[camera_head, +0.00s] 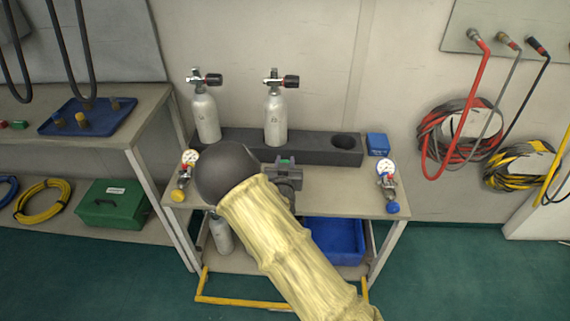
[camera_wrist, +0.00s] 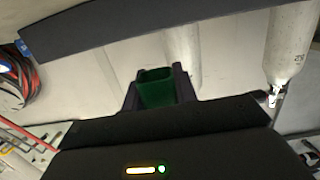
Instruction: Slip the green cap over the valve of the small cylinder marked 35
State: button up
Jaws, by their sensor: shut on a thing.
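My gripper (camera_head: 285,163) is shut on the green cap (camera_wrist: 155,88), which sits between the two dark fingers. A bit of the cap also shows green in the head view (camera_head: 286,160). Two pale grey cylinders with black-knobbed valves stand upright in the black rack: a left one (camera_head: 205,118) and a right one (camera_head: 275,120). My gripper is in front of and below the right one's valve, apart from it. In the wrist view, turned over, one cylinder (camera_wrist: 292,45) bears a small dark mark I cannot read surely. The other cylinder (camera_wrist: 183,45) is partly hidden behind my gripper.
The black rack (camera_head: 325,150) has an empty hole at its right end. A blue box (camera_head: 378,144) and gauges (camera_head: 387,168) (camera_head: 190,158) stand at the bench's sides. A third cylinder (camera_head: 222,235) and a blue bin (camera_head: 340,240) are below. Hoses hang right.

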jog(key=s+d+h, duration=0.1)
jog(key=d, duration=0.3)
jog(key=s+d+f+m, duration=0.1)
jog(key=d, duration=0.4)
jog(key=d+f+h, duration=0.1)
jog(key=d, duration=0.4)
jog(key=shift+s+d+f+m+h, duration=0.1)
jog(key=shift+s+f+m+h, duration=0.1)
jog(key=shift+s+m+h, duration=0.15)
jog(key=shift+m+g+h, duration=0.4)
jog(key=shift+m+h, duration=0.25)
jog(key=shift+h, duration=0.1)
jog(key=s+d, duration=0.2)
jog(key=d, duration=0.1)
jog(key=s+d+f, duration=0.1)
jog(key=s+d, duration=0.1)
jog(key=d, duration=0.2)
jog(key=s+d, duration=0.2)
jog(key=d, duration=0.1)
jog(key=shift+d+f, duration=0.15)
jog(key=shift+d, duration=0.15)
jog(key=shift+w, duration=0.1)
